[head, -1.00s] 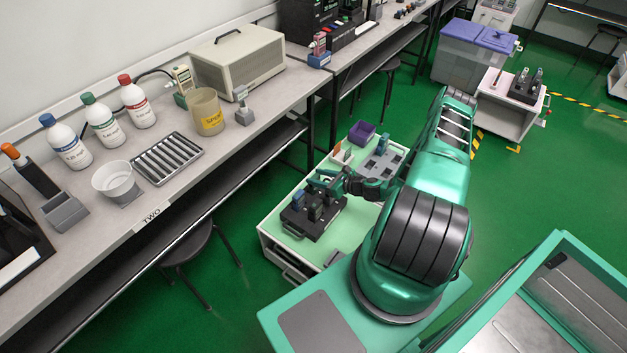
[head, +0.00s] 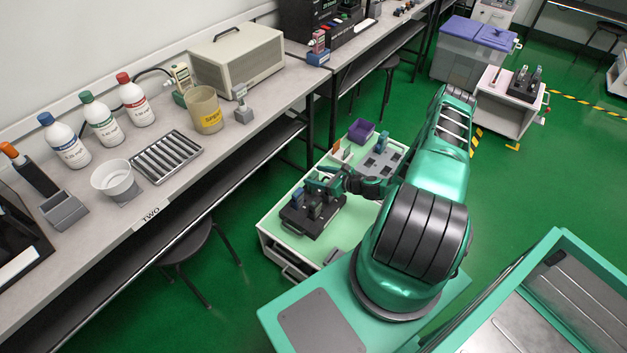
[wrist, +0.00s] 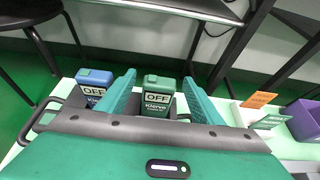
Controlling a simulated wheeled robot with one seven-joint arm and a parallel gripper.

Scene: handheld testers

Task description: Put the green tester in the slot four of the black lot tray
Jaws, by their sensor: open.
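A black tray (head: 303,222) lies on the near part of the low green-topped cart, with a blue tester (head: 297,197) and dark testers standing upright in it. In the wrist view the green tester (wrist: 158,97), labelled OFF, stands upright between the two spread fingers of my gripper (wrist: 159,105), with a visible gap on each side. The blue tester (wrist: 94,84) stands left of the left finger. My gripper (head: 322,182) is open over the tray's back edge. The testers' lower ends and the tray slots are hidden in the wrist view.
A grey slotted tray (head: 375,163) with a teal tester (head: 382,142) lies farther back on the cart. A purple bin (head: 361,130) and orange (wrist: 259,99) and green (wrist: 271,121) cards stand beside it. The long bench (head: 215,150) runs along the left.

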